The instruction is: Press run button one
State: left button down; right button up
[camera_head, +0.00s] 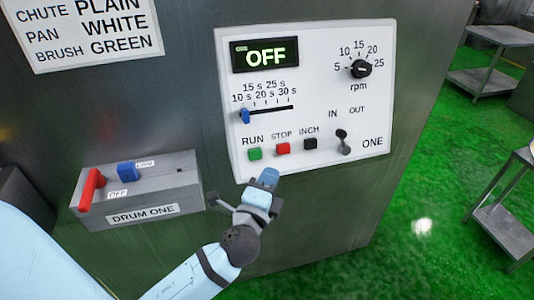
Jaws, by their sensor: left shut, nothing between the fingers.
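The green run button (255,155) sits under the word RUN at the lower left of the white control panel (370,110), which is labelled ONE. The panel's display (265,56) reads OFF in green. My left gripper (268,177) is shut and empty, just below the panel's lower edge. Its tip is below and a little right of the run button, apart from it in the picture. The red stop button (283,149) and the black inch button (310,143) are to the right of the run button. My right gripper is not in view.
A grey DRUM ONE box (180,195) with a red lever (91,188) and a blue switch (126,172) is at the lower left. The panel also has a slider (245,116), an rpm knob (361,69) and an IN/OUT toggle (342,140). Metal tables (495,80) stand at the right.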

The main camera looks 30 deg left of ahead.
aim_at(255, 154)
pick_arm(q)
jog(key=shift+s+a+r, duration=0.1)
dwell(0.3)
jog(key=shift+w+a+f+b, duration=0.2)
jog(key=shift+w+a+f, duration=0.3)
jog(key=shift+w+a, duration=0.5)
jog(key=shift+w+a+f+b, duration=0.25)
jog(key=shift+w+a+f, duration=0.3)
jog(key=shift+w+a, duration=0.45)
jog(key=shift+w+a+f+b, duration=0.2)
jog(key=shift+w+a+f, duration=0.45)
jog(key=shift+a, duration=0.5)
jog(key=shift+w+r, duration=0.1)
jog(key=shift+r, duration=0.05)
jog(key=shift+a, duration=0.1)
jog(key=shift+w+a, duration=0.2)
jog(key=shift+w, duration=0.05)
